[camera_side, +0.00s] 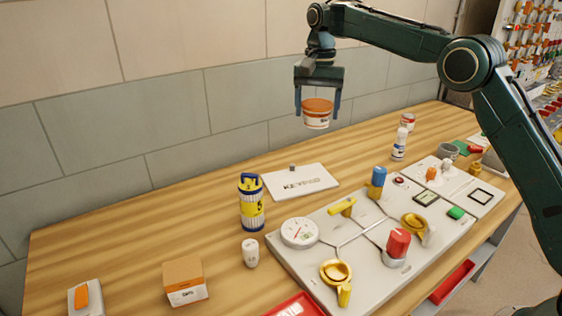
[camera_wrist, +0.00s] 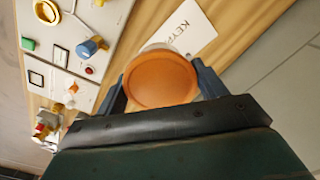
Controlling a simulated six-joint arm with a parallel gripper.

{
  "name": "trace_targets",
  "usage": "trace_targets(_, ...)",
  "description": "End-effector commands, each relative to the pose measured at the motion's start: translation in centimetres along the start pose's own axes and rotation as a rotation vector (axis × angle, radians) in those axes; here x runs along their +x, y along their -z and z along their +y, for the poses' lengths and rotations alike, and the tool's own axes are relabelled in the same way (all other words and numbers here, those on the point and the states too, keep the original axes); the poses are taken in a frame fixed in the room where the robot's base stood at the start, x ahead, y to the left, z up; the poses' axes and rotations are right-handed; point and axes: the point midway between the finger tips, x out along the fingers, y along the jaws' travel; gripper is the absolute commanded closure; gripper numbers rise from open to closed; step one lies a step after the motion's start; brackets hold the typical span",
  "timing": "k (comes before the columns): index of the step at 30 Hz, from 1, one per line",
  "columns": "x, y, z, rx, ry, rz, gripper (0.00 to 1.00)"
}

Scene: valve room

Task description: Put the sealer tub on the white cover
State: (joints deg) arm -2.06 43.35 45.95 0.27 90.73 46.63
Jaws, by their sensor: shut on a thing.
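The sealer tub (camera_side: 316,113) is white with an orange lid and a coloured label. My gripper (camera_side: 318,106) is shut on it and holds it upright in the air, well above the bench, near the wall. In the wrist view the tub's orange lid (camera_wrist: 160,79) sits between the two fingers of my gripper (camera_wrist: 160,84). The white cover (camera_side: 301,182) lies flat on the bench, with dark lettering and a small dark knob near its back edge. In the wrist view the cover (camera_wrist: 190,33) shows partly behind the tub, which hides some of it.
A blue and yellow canister (camera_side: 251,202) stands just left of the cover. A valve panel (camera_side: 370,245) with a gauge and several knobs lies in front. The wooden bench at left is partly clear.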

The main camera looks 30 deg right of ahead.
Motion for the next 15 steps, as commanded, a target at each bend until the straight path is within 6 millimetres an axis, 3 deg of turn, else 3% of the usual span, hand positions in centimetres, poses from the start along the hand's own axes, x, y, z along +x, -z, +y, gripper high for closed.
trace_targets(8,1.8,0.1,0.1,0.001,-0.001,0.000,0.58)
trace_targets(15,5.8,0.0,0.1,0.002,-0.002,-0.001,0.58)
